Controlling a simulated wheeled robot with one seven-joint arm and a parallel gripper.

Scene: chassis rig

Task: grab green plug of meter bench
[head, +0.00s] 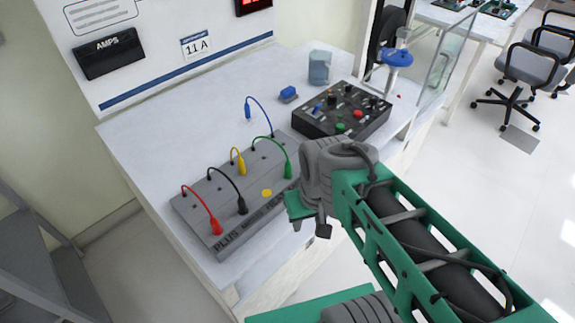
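The grey meter bench (190,210) stands on the white table. Its green plug (289,169) stands upright near the bench's right end, with a thin green wire arching from it back to the left. A yellow plug (241,165), a black plug (242,205) and a red plug (217,226) stand on the same bench, each with its own wire. My green and grey arm comes in from the lower right, and its grey joint shows just right of the green plug. I cannot make out my gripper's fingers.
A black control box (342,112) with knobs and buttons sits behind the bench. A blue block (288,94), a blue wire (258,105) and a clear beaker (320,67) are on the table (165,120). A clear panel (446,60) stands at the right edge.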

